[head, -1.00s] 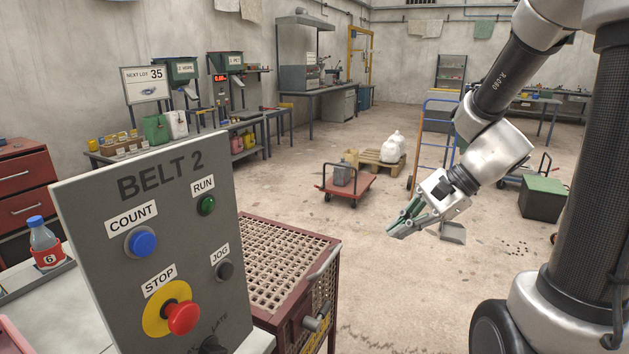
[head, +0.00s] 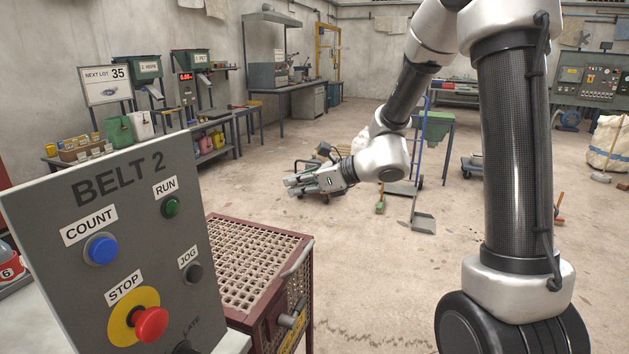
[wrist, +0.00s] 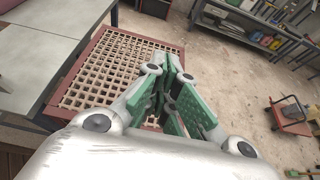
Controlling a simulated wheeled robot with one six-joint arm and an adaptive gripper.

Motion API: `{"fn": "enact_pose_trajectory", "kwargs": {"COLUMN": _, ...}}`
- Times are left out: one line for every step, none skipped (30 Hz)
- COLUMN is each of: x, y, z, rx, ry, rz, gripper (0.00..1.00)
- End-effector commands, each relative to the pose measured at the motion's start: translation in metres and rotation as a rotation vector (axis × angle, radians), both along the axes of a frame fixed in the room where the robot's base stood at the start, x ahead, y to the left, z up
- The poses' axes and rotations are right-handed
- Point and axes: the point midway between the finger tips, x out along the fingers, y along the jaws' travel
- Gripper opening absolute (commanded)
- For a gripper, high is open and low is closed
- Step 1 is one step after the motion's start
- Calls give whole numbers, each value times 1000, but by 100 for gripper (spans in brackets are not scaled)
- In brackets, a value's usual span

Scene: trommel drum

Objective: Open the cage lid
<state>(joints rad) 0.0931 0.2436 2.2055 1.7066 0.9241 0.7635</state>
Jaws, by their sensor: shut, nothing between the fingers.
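The cage lid (head: 248,262) is a flat, pale perforated grid in a dark red frame, lying closed on top of the cage (head: 262,333). A grey bar handle (head: 298,259) runs along its right edge, and a grey latch-like knob (head: 288,320) sits on the front side below it. In the wrist view the lid (wrist: 92,75) lies below and left of my gripper (wrist: 172,75), whose green-padded fingers are together and empty. In the head view my gripper (head: 287,184) is in the air beyond and above the lid, apart from it. The control panel hides the lid's left part.
A grey BELT 2 control panel (head: 130,230) with buttons and a red stop knob (head: 150,324) stands at the left of the cage. A blue hand truck (head: 421,150) stands farther back. The floor right of the cage is clear.

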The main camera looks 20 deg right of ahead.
Motion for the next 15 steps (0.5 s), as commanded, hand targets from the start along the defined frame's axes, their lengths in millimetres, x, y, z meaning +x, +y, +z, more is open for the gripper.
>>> {"fn": "enact_pose_trajectory", "kwargs": {"x": 5, "y": 8, "z": 6, "rx": -1, "ry": -6, "rz": 5, "gripper": 0}}
{"fn": "enact_pose_trajectory", "kwargs": {"x": 7, "y": 11, "z": 8, "rx": -1, "ry": -6, "rz": 3, "gripper": 0}}
{"fn": "enact_pose_trajectory", "kwargs": {"x": 10, "y": 15, "z": 10, "rx": -1, "ry": -6, "rz": 3, "gripper": 0}}
{"fn": "enact_pose_trajectory", "kwargs": {"x": 12, "y": 17, "z": 11, "rx": -1, "ry": -7, "rz": 4, "gripper": 0}}
{"fn": "enact_pose_trajectory", "kwargs": {"x": 14, "y": 19, "z": 12, "rx": -1, "ry": -6, "rz": 3, "gripper": 0}}
{"fn": "enact_pose_trajectory", "kwargs": {"x": 16, "y": 22, "z": 13, "rx": -1, "ry": -5, "rz": 2, "gripper": 0}}
{"fn": "enact_pose_trajectory", "kwargs": {"x": 17, "y": 23, "z": 14, "rx": -1, "ry": -4, "rz": 1, "gripper": 0}}
{"fn": "enact_pose_trajectory", "kwargs": {"x": 18, "y": 24, "z": 15, "rx": -1, "ry": -4, "rz": 1, "gripper": 0}}
{"fn": "enact_pose_trajectory", "kwargs": {"x": 19, "y": 26, "z": 15, "rx": -1, "ry": -4, "rz": 1, "gripper": 0}}
{"fn": "enact_pose_trajectory", "kwargs": {"x": 19, "y": 26, "z": 16, "rx": -1, "ry": -4, "rz": 1, "gripper": 0}}
{"fn": "enact_pose_trajectory", "kwargs": {"x": 20, "y": 27, "z": 16, "rx": -1, "ry": -4, "rz": 1, "gripper": 0}}
{"fn": "enact_pose_trajectory", "kwargs": {"x": 20, "y": 27, "z": 16, "rx": -1, "ry": -4, "rz": 1, "gripper": 0}}
{"fn": "enact_pose_trajectory", "kwargs": {"x": 20, "y": 27, "z": 16, "rx": -1, "ry": -4, "rz": 1, "gripper": 0}}
{"fn": "enact_pose_trajectory", "kwargs": {"x": 20, "y": 27, "z": 16, "rx": -1, "ry": -4, "rz": 1, "gripper": 0}}
{"fn": "enact_pose_trajectory", "kwargs": {"x": 20, "y": 27, "z": 16, "rx": -1, "ry": -4, "rz": 1, "gripper": 0}}
